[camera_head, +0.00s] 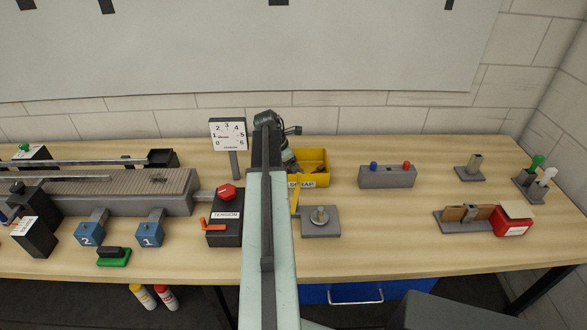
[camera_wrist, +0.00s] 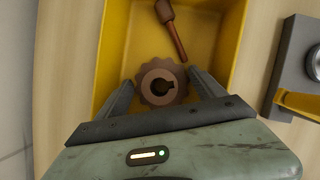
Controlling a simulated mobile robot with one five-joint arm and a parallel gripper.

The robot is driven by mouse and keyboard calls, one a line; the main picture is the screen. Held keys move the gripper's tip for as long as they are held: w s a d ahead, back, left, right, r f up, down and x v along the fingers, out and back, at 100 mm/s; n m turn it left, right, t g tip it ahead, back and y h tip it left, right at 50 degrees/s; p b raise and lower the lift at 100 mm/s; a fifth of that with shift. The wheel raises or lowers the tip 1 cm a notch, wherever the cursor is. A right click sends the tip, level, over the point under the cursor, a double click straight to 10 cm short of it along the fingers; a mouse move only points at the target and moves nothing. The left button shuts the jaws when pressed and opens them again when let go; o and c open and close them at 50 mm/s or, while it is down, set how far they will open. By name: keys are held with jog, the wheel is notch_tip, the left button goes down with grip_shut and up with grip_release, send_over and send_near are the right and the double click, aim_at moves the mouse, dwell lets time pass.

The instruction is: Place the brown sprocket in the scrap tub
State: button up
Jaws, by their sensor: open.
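The brown sprocket (camera_wrist: 161,83) is a toothed disc with a keyed centre hole. In the wrist view it is within the walls of the yellow scrap tub (camera_wrist: 112,48), near the side closest to me. My gripper (camera_wrist: 163,86) is open, with one finger on each side of the sprocket. I cannot tell whether the fingers touch it. In the head view the scrap tub (camera_head: 314,162) stands at the back of the bench, labelled "SCRAP". My arm covers its left part, and the sprocket cannot be made out there.
A brown rod with a thicker head (camera_wrist: 172,30) lies in the tub beyond the sprocket. A grey plate with a round post (camera_head: 320,220) stands in front of the tub. A grey box with blue and red buttons (camera_head: 387,177) is to the right.

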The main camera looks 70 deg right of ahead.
jog(key=shift+r, duration=0.1)
jog(key=shift+r+p, duration=0.25)
jog(key=shift+p, duration=0.1)
jog(key=p+v, duration=1)
jog(key=v, duration=0.1)
jog(key=shift+w+r+p, duration=0.15)
jog(key=shift+r+p, duration=0.1)
jog(key=shift+p, duration=0.1)
jog(key=shift+a, duration=0.1)
